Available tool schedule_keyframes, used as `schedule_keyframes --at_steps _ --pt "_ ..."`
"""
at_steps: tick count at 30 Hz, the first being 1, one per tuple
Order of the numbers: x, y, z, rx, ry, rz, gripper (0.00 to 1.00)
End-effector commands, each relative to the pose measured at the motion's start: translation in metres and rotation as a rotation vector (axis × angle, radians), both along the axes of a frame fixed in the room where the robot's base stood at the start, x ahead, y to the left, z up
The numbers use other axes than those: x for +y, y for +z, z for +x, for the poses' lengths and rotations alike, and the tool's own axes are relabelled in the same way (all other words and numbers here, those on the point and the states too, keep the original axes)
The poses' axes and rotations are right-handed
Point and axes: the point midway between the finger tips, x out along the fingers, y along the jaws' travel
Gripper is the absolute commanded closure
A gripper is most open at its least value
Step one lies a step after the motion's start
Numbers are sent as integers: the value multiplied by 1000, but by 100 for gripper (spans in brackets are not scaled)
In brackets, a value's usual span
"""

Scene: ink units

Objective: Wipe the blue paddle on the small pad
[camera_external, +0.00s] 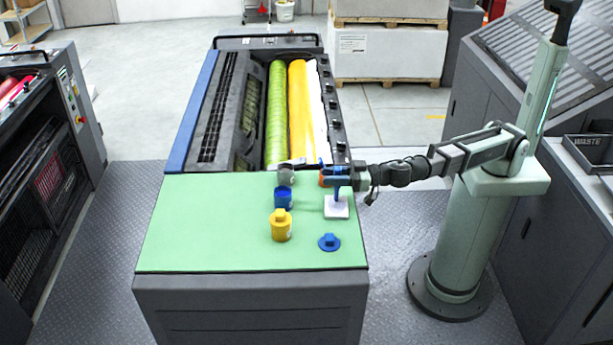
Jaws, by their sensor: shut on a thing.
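My gripper (337,176) is shut on the blue paddle (337,192), which hangs down from it, roughly upright. The small pad (338,211) is a white square on the green tabletop (190,225). The paddle's lower end is at the pad's back part in the picture; I cannot tell whether it touches. My gripper partly hides the upper part of the paddle.
An open blue pot (283,200), a yellow pot (281,229) with a lid and a grey pot (286,177) stand left of the pad. An orange pot (323,179) is partly hidden behind my gripper. A blue lid (329,243) lies in front. The tabletop's left is clear.

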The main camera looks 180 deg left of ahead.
Motion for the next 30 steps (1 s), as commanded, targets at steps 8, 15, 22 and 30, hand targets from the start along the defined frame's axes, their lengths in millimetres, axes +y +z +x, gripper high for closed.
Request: schedule_keyframes --at_steps 8,15,22,30 --pt "1 -2 -9 0 -2 3 97" --pt "-1 -1 2 -1 0 3 97" --pt "-1 0 9 -1 -1 3 97" --pt "-2 2 21 0 -1 2 97"
